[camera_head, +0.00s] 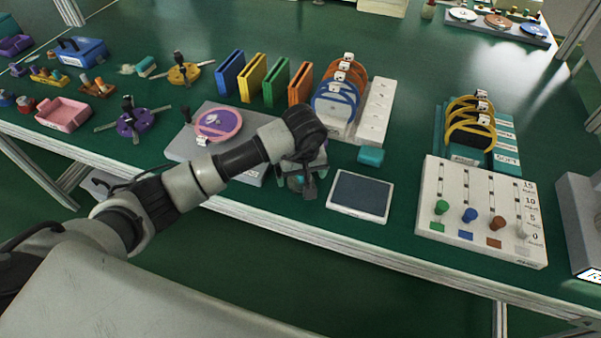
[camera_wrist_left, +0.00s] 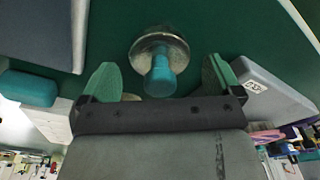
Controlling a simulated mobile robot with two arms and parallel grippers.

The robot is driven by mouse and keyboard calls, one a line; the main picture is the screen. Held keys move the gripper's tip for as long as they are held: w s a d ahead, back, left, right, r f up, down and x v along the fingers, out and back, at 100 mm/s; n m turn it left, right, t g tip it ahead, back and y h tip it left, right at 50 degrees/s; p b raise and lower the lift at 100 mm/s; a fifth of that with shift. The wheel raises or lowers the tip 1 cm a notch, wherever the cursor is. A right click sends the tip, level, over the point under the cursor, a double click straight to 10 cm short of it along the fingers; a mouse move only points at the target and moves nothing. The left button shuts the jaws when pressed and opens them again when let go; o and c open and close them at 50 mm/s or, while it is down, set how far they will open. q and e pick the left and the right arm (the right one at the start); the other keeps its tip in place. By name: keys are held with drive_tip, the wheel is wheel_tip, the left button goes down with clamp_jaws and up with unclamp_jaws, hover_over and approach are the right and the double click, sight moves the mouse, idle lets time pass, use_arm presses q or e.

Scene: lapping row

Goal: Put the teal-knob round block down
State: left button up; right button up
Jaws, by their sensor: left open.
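The teal-knob round block (camera_wrist_left: 158,50) stands on the green table in the left wrist view, a metal disc with a teal knob on top. My left gripper (camera_wrist_left: 162,82) is open, its two green-padded fingers on either side of the knob with gaps showing. In the head view my left gripper (camera_head: 303,188) is over the table near its front edge, and the gripper mostly hides the block there; a bit of teal shows (camera_head: 296,182). My right gripper is not in view.
A dark pad with a white frame (camera_head: 360,196) lies just right of the gripper, with a teal block (camera_head: 371,156) behind it. A grey polishing base with a pink disc (camera_head: 217,124) is to the left. A white slider board (camera_head: 480,215) stands farther right.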

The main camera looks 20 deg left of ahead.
use_arm(q)
wheel_tip(320, 180, up, 11)
drive_tip(key=s, duration=0.1)
drive_tip(key=shift+d+r+b, duration=0.15)
drive_tip(key=shift+d+b, duration=0.25)
